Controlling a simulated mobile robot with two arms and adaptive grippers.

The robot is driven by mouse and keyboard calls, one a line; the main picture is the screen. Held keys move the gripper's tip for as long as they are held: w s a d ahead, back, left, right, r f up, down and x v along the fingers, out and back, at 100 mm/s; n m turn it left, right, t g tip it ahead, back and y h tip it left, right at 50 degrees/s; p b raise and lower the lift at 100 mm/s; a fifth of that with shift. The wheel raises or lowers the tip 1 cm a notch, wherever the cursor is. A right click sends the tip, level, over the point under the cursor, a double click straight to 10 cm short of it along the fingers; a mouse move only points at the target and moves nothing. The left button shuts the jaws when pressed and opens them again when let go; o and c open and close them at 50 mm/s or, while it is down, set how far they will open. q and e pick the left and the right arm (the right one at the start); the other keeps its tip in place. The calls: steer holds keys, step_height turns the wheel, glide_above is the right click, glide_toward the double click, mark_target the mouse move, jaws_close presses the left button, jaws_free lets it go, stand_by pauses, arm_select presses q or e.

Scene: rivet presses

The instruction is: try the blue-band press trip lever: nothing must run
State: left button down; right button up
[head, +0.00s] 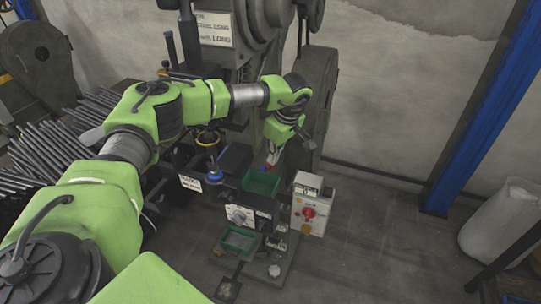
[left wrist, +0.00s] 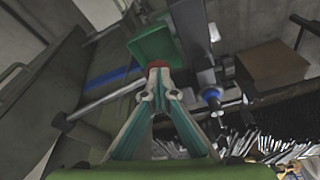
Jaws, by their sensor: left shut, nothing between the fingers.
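The press (head: 250,35) stands in front of me in the head view. A blue-banded part (head: 213,172) with a thin upright rod sits low on its front, beside a white label. A blue band also shows right of the fingers in the left wrist view (left wrist: 212,97). I cannot tell for sure which part is the trip lever. My left gripper (head: 272,158) is shut and empty, to the right of the blue-banded part and apart from it. Its fingertips (left wrist: 157,70) meet at a red spot near a green tray. My right gripper is out of view.
A green tray (head: 262,184) lies below the left gripper; another green tray (head: 240,240) is nearer me. A pale control box (head: 309,205) with a red knob stands to the right. Metal rods (head: 50,150) pile up at left.

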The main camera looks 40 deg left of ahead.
arm_select(q)
steer(key=shift+s, duration=0.1)
steer(key=d, duration=0.1)
steer(key=d+r+p, duration=0.1)
steer(key=d, duration=0.1)
steer(key=shift+s, duration=0.1)
stand_by(0.3)
steer(key=v, duration=1.2)
